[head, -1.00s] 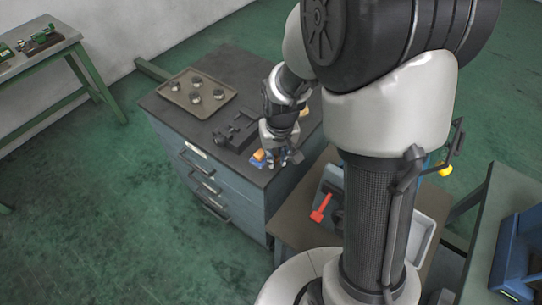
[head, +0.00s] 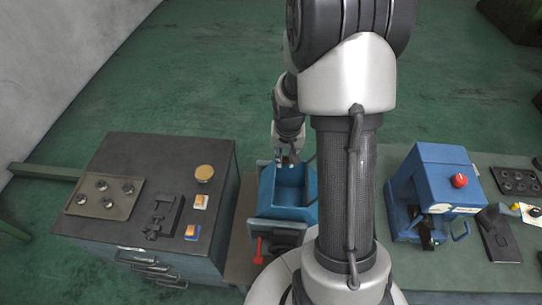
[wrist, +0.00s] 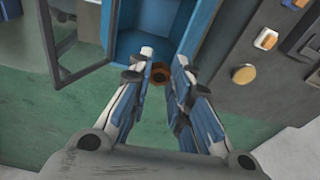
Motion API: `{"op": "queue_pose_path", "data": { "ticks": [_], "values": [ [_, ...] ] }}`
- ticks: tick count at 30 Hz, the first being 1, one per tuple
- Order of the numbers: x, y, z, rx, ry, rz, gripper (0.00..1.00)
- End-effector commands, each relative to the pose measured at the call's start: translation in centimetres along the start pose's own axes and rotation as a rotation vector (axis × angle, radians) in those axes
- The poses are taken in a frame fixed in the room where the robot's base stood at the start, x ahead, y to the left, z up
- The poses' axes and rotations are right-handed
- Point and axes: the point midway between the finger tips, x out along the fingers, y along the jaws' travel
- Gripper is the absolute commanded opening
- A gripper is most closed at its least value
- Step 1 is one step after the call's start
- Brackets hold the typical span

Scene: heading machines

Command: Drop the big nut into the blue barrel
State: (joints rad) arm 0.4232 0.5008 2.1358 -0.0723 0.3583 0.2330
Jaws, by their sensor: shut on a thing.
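My gripper (head: 287,160) is at the far rim of the blue barrel (head: 266,190), a square-sided, open-topped blue container in the head view. In the wrist view, my gripper (wrist: 160,84) is shut on a small brown round piece, the big nut (wrist: 160,73), at its fingertips. The blue barrel (wrist: 146,42) shows just beyond the nut, with green floor around the fingers. The nut is too small to make out in the head view. I cannot tell whether it is over the barrel's opening or just outside it.
A blue machine (head: 445,185) stands on a bench at right.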

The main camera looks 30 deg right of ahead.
Motion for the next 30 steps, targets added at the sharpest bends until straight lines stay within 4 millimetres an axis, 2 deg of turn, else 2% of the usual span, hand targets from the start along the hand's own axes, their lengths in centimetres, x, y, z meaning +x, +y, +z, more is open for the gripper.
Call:
{"op": "queue_pose_path", "data": {
  "ticks": [1, 3, 11, 17, 30],
  "values": [
    [-1.0, 0.6, -0.3, 0.017, -0.002, 0.003, 0.01],
    [-1.4, 1.1, -0.5, 0.035, -0.001, 0.005, 0.01],
    [-1.3, 1.8, -0.7, 0.057, 0.000, 0.008, 0.01],
    [-0.1, 1.8, -0.4, 0.056, -0.001, 0.008, 0.01],
    [4.1, 1.8, 0.2, 0.054, -0.001, 0.008, 0.01]
  ]
}}
